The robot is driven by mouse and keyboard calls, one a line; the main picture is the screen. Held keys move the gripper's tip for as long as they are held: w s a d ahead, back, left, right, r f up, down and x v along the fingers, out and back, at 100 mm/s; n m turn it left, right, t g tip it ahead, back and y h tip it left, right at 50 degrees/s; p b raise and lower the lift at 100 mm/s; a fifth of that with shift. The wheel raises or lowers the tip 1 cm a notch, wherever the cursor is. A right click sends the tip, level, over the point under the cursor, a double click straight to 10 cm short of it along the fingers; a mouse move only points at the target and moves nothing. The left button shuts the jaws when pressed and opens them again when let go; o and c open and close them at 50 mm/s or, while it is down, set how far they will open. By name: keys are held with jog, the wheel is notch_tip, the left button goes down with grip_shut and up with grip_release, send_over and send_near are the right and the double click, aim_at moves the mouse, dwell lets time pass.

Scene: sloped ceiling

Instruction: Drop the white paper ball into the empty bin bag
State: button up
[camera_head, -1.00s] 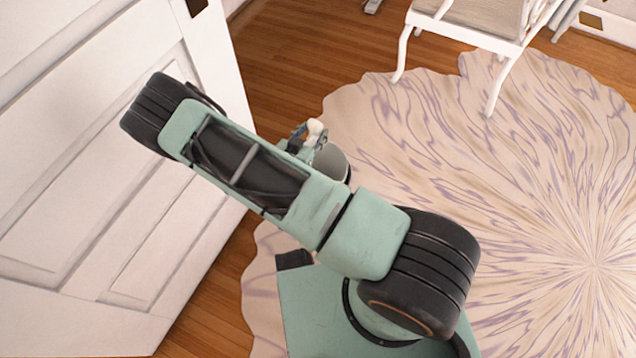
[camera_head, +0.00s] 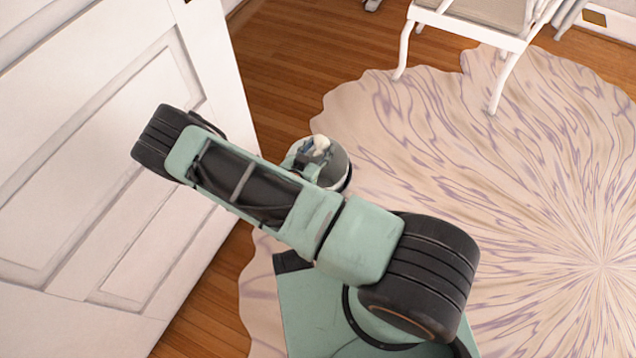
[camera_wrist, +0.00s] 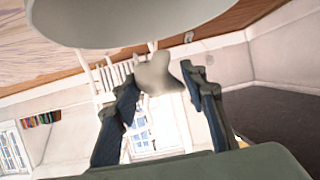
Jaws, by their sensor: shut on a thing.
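The white paper ball (camera_head: 321,143) is held at the tip of my gripper (camera_head: 308,150). In the wrist view, the paper ball (camera_wrist: 157,74) sits between the two dark fingers of my gripper (camera_wrist: 160,82), which are shut on it. A round grey bin (camera_head: 335,174) with a dark lower edge stands on the rug's edge, partly behind my arm. In the head view, the ball overlaps the bin's far upper part; I cannot tell its height above it. A large pale curved surface (camera_wrist: 125,22), probably the bin, fills the top of the wrist view. The bag inside is not clearly visible.
A white panelled door (camera_head: 90,160) stands close on the left of my arm. A white chair (camera_head: 480,30) stands at the top right. The round patterned rug (camera_head: 520,190) is open and clear on the right, with bare wood floor (camera_head: 285,70) behind.

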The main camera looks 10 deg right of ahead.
jog(key=o, duration=0.9)
jog(key=shift+c, duration=0.2)
jog(key=shift+s, duration=0.1)
jog(key=v, duration=1.2)
jog(key=shift+r, duration=0.1)
